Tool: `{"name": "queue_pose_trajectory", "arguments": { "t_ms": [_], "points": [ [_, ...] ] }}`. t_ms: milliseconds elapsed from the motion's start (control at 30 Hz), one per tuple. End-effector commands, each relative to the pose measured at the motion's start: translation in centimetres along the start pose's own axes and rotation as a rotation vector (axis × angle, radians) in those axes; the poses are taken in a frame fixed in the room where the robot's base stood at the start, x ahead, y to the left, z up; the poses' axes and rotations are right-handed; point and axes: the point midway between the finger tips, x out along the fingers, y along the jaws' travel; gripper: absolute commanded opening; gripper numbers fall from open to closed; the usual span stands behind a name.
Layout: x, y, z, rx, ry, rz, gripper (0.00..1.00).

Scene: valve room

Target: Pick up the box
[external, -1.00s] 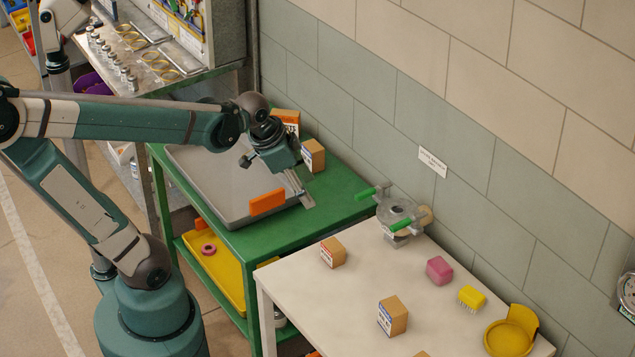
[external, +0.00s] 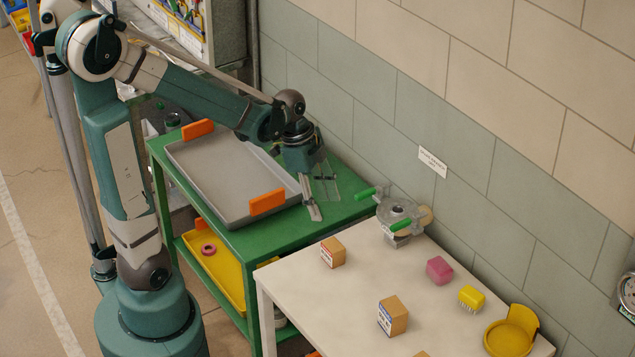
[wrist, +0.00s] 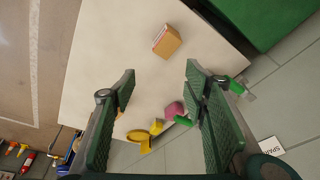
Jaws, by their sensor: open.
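A small brown cardboard box (external: 333,253) with a red and white label stands on the white table near its far left edge. A brown box (wrist: 167,42) with a reddish label shows in the wrist view, beyond the fingertips. Another brown box (external: 393,316) with a blue and white label stands nearer on the same table, and a third (external: 422,354) is cut off by the bottom edge. My gripper (external: 322,194) is open and empty, pointing down above the right end of the green cart. Its two fingers (wrist: 160,74) stand wide apart in the wrist view.
The grey tray (external: 190,182) with orange handles lies on the green cart (external: 260,240). A wall stands behind.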

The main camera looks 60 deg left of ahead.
Motion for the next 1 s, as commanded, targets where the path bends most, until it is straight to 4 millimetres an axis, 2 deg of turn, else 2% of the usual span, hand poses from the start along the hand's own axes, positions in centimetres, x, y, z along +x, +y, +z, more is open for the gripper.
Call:
{"name": "queue_pose_trajectory", "arguments": {
  "t_ms": [700, 1000],
  "points": [
    [8.3, -3.2, 2.0, 0.428, 0.079, 0.191, 0.45],
    [10.5, -3.6, 2.9, 0.546, 0.119, 0.235, 0.45]
  ]
}}
